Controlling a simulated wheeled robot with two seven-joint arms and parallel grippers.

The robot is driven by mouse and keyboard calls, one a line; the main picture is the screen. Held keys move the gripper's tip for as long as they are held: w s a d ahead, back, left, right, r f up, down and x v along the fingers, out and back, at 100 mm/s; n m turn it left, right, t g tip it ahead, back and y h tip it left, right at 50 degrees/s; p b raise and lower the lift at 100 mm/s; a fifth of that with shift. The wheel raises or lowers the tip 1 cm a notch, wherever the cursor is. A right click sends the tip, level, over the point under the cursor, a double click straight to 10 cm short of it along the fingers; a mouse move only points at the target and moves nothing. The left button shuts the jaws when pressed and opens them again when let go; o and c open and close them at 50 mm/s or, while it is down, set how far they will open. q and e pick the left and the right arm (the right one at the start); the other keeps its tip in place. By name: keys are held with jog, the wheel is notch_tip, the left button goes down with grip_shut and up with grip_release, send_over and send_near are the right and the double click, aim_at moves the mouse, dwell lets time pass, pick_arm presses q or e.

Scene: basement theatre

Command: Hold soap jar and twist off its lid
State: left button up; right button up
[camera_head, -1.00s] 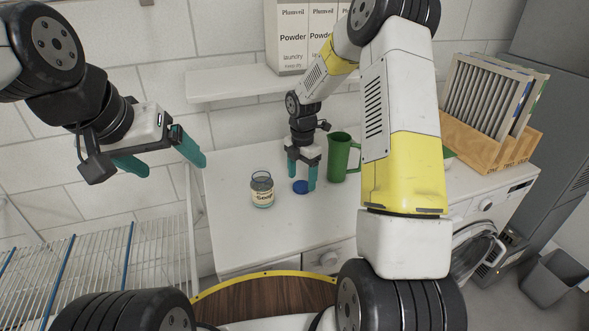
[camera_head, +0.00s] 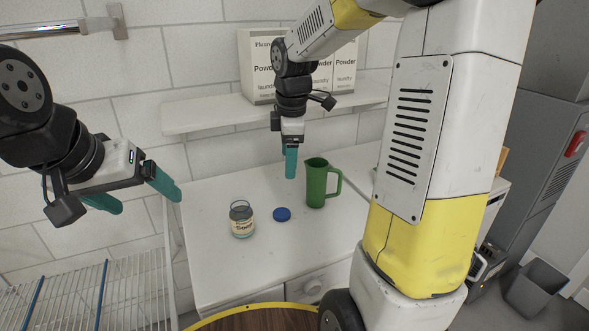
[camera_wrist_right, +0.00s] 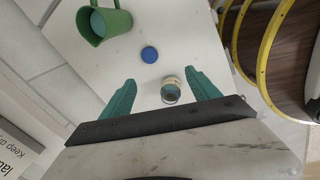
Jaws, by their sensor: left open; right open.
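The soap jar (camera_head: 241,221) is clear glass with a cream label and stands upright and open on the white counter. Its blue lid (camera_head: 282,214) lies flat on the counter just right of the jar. In the right wrist view the jar (camera_wrist_right: 171,90) shows from above between the fingers, with the lid (camera_wrist_right: 149,54) beyond it. My right gripper (camera_head: 289,163) is above the counter, pointing down, open and empty, higher than the lid and apart from it. My left gripper (camera_head: 148,199) is open and empty, off to the left of the counter.
A green pitcher (camera_head: 316,184) stands on the counter right of the lid. A wall shelf (camera_head: 215,113) with laundry powder boxes (camera_head: 258,70) is behind my right gripper. A wire rack (camera_head: 88,290) is at the lower left. The counter's left part is clear.

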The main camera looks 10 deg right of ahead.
jog(key=s+r+m+t+y, duration=0.1)
jog(key=s+r+m+t, duration=0.1)
jog(key=s+m, duration=0.6)
jog(key=s+r+m+t+y, duration=0.1)
jog(key=s+r+m, duration=0.3)
jog(key=s+m, duration=0.4)
jog(key=s+t, duration=0.1)
jog(key=s, duration=0.2)
